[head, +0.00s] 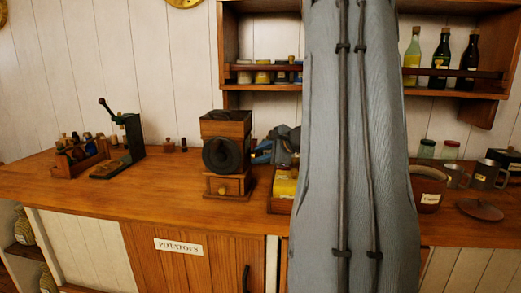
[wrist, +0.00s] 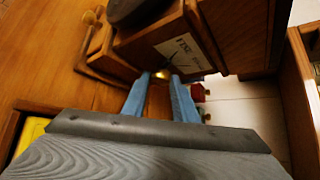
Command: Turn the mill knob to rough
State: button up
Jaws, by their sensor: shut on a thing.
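The wooden coffee mill (head: 227,184) stands on the counter, with a dark round wheel (head: 222,155) on its front and a small drawer below. My gripper (head: 258,152) is at the mill's right side in the head view. In the wrist view, the blue fingers of my gripper (wrist: 159,77) reach to the mill's side (wrist: 135,50) and are shut on a small brass-coloured knob (wrist: 162,74). A pale label (wrist: 187,48) with dark lettering and a dark pointer-like mark is beside the knob. The pointer's exact setting is too small to read.
A yellow box (head: 285,187) in a wooden tray sits close to the mill's right. A dark lever device (head: 132,135) and a bottle rack (head: 78,158) stand at left. A brown pot (head: 428,188) and mugs are at right. The counter left of the mill is mostly clear.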

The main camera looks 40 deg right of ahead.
jog(key=shift+w+d+r+m+g+y+p, duration=0.1)
jog(key=shift+w+d+m+g+y+p, duration=0.15)
jog(key=shift+m+g+y+p, duration=1.35)
jog(key=shift+w+d+r+m+g+y+p, duration=0.15)
jog(key=shift+m+g+y+p, duration=0.3)
jog(key=shift+g+y+p, duration=1.2)
jog(key=shift+w+d+f+m+g+y+p, duration=0.1)
jog(key=shift+w+d+m+g+y+p, duration=0.45)
jog(key=shift+p, duration=2)
jog(key=shift+s+a+r+m+y, duration=0.1)
jog(key=shift+s+a+m+y, duration=0.2)
jog(key=shift+m, duration=0.2)
jog(key=o, duration=1)
jog(key=shift+o, duration=0.2)
